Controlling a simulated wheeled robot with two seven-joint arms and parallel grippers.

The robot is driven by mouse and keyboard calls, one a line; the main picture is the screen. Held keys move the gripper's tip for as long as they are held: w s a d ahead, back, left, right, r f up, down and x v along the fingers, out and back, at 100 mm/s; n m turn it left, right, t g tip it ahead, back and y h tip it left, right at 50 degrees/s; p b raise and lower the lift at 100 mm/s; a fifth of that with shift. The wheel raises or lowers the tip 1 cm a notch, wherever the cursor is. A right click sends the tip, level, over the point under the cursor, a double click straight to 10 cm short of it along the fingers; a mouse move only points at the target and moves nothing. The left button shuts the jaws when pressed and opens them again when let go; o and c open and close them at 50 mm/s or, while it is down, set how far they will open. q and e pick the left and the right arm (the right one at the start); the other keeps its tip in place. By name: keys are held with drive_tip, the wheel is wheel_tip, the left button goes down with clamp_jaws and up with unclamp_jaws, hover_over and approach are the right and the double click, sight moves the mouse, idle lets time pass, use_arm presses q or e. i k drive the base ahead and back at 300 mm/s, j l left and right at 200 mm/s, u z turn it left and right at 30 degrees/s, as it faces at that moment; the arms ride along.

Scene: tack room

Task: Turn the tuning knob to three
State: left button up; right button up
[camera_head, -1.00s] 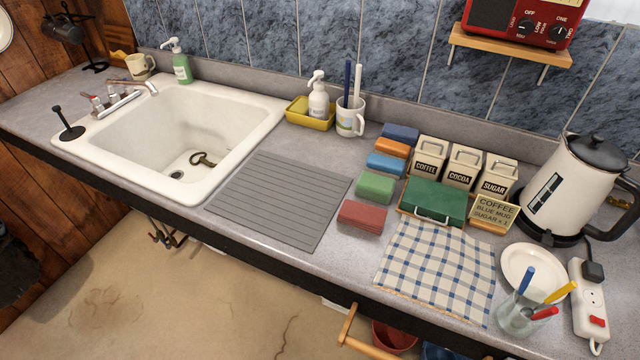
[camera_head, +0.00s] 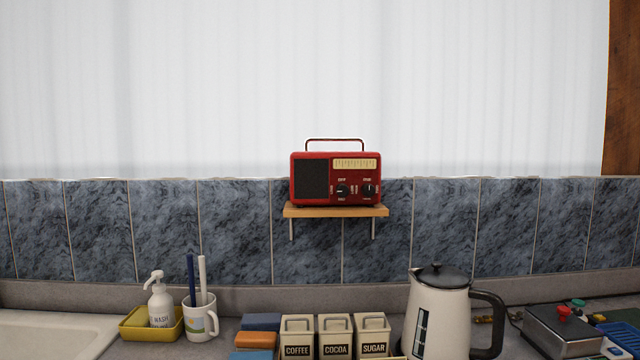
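A red radio (camera_head: 335,178) with a carrying handle stands on a small wooden shelf (camera_head: 335,211) on the tiled wall. A dark speaker grille fills its left part and a cream dial strip sits at its upper right. Two black knobs are on its front: a left knob (camera_head: 342,191) and a right knob (camera_head: 369,190). The labels around both are too small to read now, so I cannot tell which is the tuning knob or its setting. Neither of my grippers shows in the view.
Below the shelf, the counter holds coffee, cocoa and sugar canisters (camera_head: 335,338), a tall kettle (camera_head: 437,315), a mug (camera_head: 200,319) and a soap bottle (camera_head: 161,302) in a yellow tray. A grey metal box (camera_head: 562,328) stands at right. The space before the radio is clear.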

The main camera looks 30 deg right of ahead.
sight(368, 190)
drive_tip(key=z, duration=1.3)
